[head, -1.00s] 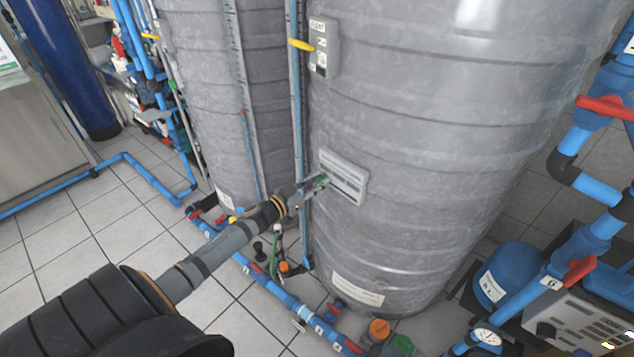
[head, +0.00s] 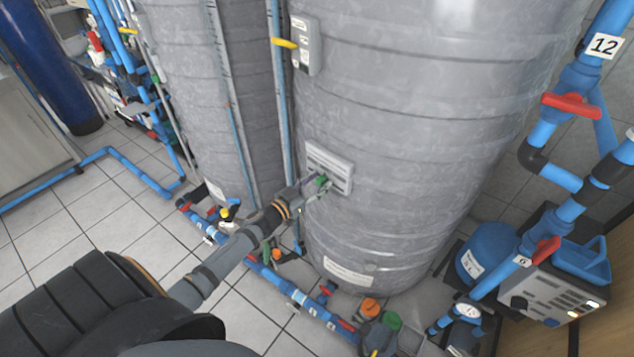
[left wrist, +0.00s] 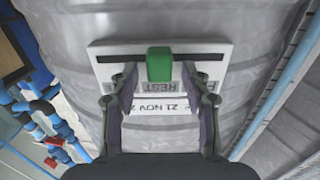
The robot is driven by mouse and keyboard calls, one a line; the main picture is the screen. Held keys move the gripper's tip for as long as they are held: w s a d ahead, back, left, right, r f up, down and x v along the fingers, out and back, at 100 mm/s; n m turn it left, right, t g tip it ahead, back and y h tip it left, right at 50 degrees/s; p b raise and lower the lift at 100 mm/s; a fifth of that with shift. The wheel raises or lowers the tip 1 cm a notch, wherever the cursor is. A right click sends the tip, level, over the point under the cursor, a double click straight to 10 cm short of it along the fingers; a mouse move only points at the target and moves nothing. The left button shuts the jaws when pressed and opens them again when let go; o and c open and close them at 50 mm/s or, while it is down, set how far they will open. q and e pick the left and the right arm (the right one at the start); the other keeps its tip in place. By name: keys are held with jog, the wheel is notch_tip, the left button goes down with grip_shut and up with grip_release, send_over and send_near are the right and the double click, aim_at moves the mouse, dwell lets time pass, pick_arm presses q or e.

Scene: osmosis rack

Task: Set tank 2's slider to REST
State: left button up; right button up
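A pale slider panel (head: 329,167) is fixed to the front of the large grey tank (head: 420,130). Its green slider knob (head: 321,182) shows beside my left gripper (head: 313,188). In the left wrist view the knob (left wrist: 160,65) stands near the middle of the panel's dark slot (left wrist: 200,57), with the word REST (left wrist: 157,87) by it. The left gripper's fingers (left wrist: 160,76) are open, one on each side of the knob, with a gap on both sides. I cannot read a tank number. My right gripper is not in view.
A switch box with a yellow handle (head: 285,43) is higher on the tank. Blue pipes (head: 300,297) with valves run along the tank's foot. Pipes with a red valve handle (head: 571,104) stand at the right. Tiled floor (head: 80,225) is open at the left.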

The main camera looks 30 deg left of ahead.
pick_arm(q)
jog(key=v, duration=1.2)
jog(key=shift+a, duration=0.1)
dwell(0.4)
jog(key=s+a+f+n+g+y+p, duration=0.1)
jog(key=s+a+f+g+y, duration=0.2)
jog(key=f, duration=0.5)
jog(key=s+a+f+n+g+y+p, duration=0.15)
jog(key=s+f, duration=0.25)
jog(key=f, duration=0.4)
jog(key=s+a+f+g+y+p, duration=0.1)
jog(key=s+a+f+g+p, duration=0.2)
jog(key=f, duration=0.5)
jog(key=s+d+f+g, duration=0.3)
jog(key=s+d+f, duration=0.1)
jog(key=s, duration=0.5)
jog(key=s+d+f+g+p, duration=0.1)
jog(key=s+d+f+g, duration=0.2)
jog(key=s+d+f, duration=0.2)
jog(key=s+d+f+g, duration=0.3)
jog(key=s+d+f, duration=0.2)
jog(key=s, duration=0.7)
jog(key=shift+s+f+h, duration=0.3)
jog(key=shift+f+h, duration=0.05)
jog(key=shift+f, duration=0.6)
